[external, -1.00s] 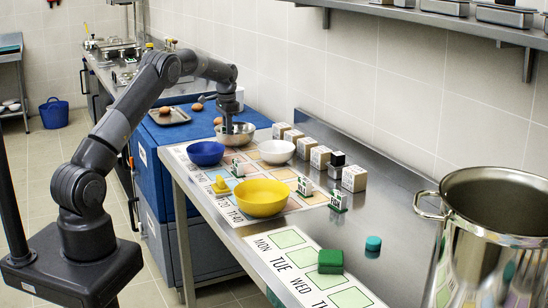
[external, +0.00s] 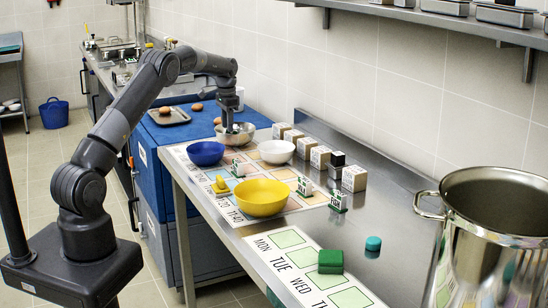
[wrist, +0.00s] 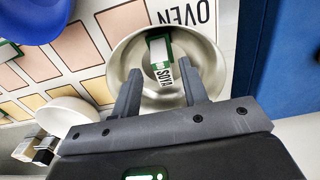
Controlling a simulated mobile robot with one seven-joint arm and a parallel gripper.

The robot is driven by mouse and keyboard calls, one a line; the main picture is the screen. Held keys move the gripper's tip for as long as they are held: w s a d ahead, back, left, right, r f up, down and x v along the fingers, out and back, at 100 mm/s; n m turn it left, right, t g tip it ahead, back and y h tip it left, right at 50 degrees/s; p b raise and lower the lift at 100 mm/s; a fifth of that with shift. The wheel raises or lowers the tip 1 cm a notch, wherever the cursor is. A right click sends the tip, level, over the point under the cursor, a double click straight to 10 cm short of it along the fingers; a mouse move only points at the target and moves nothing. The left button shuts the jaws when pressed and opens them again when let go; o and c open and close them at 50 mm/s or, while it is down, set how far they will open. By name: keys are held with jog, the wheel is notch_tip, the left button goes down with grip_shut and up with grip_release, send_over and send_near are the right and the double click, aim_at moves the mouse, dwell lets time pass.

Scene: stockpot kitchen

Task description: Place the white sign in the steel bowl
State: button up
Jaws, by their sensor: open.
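The steel bowl (external: 244,140) stands at the far end of the table, and in the wrist view its shiny inside (wrist: 204,58) fills the middle. A white sign (wrist: 157,50) with a green edge and dark lettering, seemingly "SOYA", is inside the bowl in the wrist view. My gripper (wrist: 162,74) is over the bowl with its two fingers spread apart, one on each side of the sign's lettered end. In the external view my gripper (external: 232,130) points down into the bowl. The sign is hidden there. I cannot tell whether the fingers touch the bowl.
A blue bowl (external: 205,153), a white bowl (external: 276,151) and a yellow bowl (external: 262,198) stand close by. Several labelled boxes (external: 354,178) line the back. More small signs (external: 305,187) stand on the mat. A big pot (external: 490,245) is at the near right.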

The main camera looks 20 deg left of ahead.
notch_tip(320, 180, up, 10)
jog(key=s+a+r+n+t, duration=0.15)
jog(key=s+a+r, duration=0.25)
jog(key=s+r, duration=0.55)
jog(key=s+a+r+n+t, duration=0.1)
jog(key=s+a+r+n, duration=0.4)
jog(key=s, duration=0.8)
jog(key=s+f+n+t, duration=0.1)
jog(key=s+f, duration=0.3)
jog(key=s, duration=0.9)
jog(key=s+a+f+n+t, duration=0.1)
jog(key=s+f, duration=0.3)
jog(key=s, duration=1)
jog(key=shift+a+t, duration=0.25)
jog(key=shift+t, duration=0.3)
jog(key=shift+o, duration=0.6)
jog(key=shift+n, duration=0.25)
